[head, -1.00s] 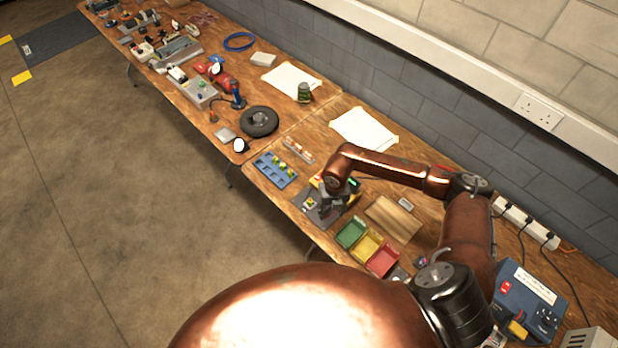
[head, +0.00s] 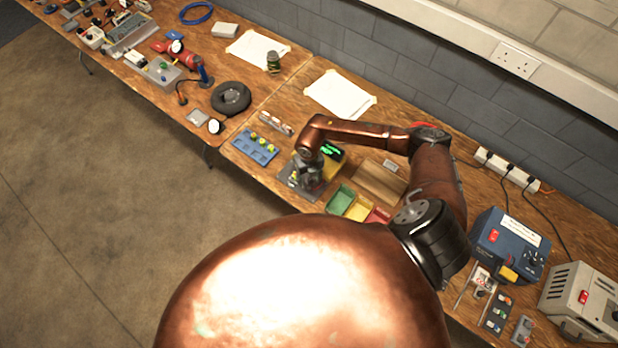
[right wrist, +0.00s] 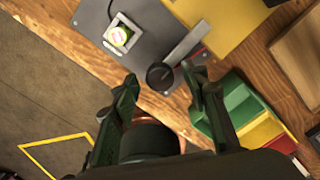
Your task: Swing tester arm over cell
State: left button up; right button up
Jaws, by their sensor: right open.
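The tester has a yellow body with a green-lit display (head: 331,150) and a grey base plate (right wrist: 150,25). A cell with a yellow-green top (right wrist: 118,36) stands in a pale square holder on the plate. The tester arm (right wrist: 187,42) is a grey bar beside the cell, not over it, with a round dark knob (right wrist: 160,76) near its end. My right gripper (head: 309,182) is open, its fingers either side of the knob in the right wrist view (right wrist: 160,86); I cannot tell whether they touch it. In the head view it hides much of the plate. My left gripper is out of view.
A blue tray (head: 255,146) with several cells lies left. A blue power unit (head: 507,246) stands far right. The table's front edge is close to the plate.

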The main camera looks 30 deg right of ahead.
jog(key=shift+f, duration=0.15)
jog(key=shift+c, duration=0.7)
grip_shut()
